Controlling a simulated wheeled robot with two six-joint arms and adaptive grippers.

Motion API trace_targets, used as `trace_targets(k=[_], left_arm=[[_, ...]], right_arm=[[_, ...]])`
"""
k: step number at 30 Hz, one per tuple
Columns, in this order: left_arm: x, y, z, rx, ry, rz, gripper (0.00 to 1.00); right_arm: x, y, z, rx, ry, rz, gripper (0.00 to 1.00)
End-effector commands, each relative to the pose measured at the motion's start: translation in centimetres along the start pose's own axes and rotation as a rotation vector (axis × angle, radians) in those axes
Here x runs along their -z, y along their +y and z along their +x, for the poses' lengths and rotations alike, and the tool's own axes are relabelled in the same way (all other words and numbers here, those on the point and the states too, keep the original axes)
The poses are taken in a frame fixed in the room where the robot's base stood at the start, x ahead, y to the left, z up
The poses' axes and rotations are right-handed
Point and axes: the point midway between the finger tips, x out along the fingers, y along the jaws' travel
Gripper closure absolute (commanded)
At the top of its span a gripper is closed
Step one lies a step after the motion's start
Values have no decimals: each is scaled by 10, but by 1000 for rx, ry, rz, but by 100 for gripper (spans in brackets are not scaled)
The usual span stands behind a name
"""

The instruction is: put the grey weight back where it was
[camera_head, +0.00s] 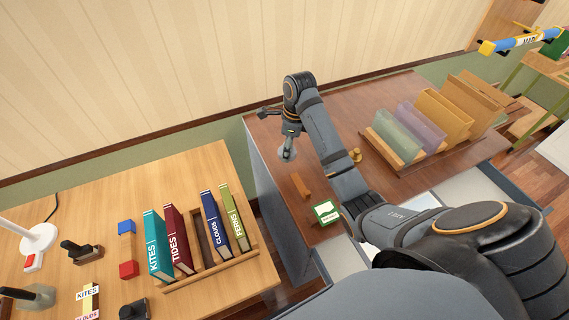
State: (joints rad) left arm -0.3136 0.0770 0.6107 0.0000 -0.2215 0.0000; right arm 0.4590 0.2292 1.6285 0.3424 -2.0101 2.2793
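My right arm comes in from the right and reaches over the dark brown desk (258,140). Its gripper (288,142) points down near the desk's left end. The small grey weight (287,154) is right under the gripper, at its narrow fingertips, which look closed on its top. I cannot tell whether the weight's base touches the desk. A brass weight (355,155) stands on the desk to the right, beside my forearm. My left gripper is not in view.
A wooden bar (300,186) and a green-and-white box (326,212) lie near the desk's front edge. A rack (398,150) with upright folders stands at right. The lighter table (190,165) at left holds a book rack (214,262), blocks (127,248) and stamp-like items (82,250).

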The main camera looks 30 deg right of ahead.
Motion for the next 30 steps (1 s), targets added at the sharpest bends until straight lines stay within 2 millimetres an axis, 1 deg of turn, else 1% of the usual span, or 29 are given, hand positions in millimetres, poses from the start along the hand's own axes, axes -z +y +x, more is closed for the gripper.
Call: trace_targets(k=[1,4,5,7,8,9,12,15,17,21,23,30], left_arm=[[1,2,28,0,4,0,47],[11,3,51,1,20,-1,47],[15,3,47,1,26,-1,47],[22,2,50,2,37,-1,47],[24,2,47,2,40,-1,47],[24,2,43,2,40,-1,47],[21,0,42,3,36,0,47],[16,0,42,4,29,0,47],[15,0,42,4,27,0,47],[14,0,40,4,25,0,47],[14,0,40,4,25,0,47],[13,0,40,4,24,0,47]], right_arm=[[-1,-10,22,2,-2,1,100],[-2,-22,36,2,-2,0,100],[-4,-26,37,0,-2,0,100],[-5,-35,46,0,-2,1,100],[-6,-38,46,-1,-1,1,100],[-6,-41,48,0,-1,1,100],[-7,-46,53,1,-1,1,100],[-7,-47,55,2,-2,0,100],[-8,-50,59,-1,0,1,100],[-5,-50,83,-2,1,0,100],[-4,-51,88,0,0,0,100],[-4,-51,91,2,-1,0,100]])
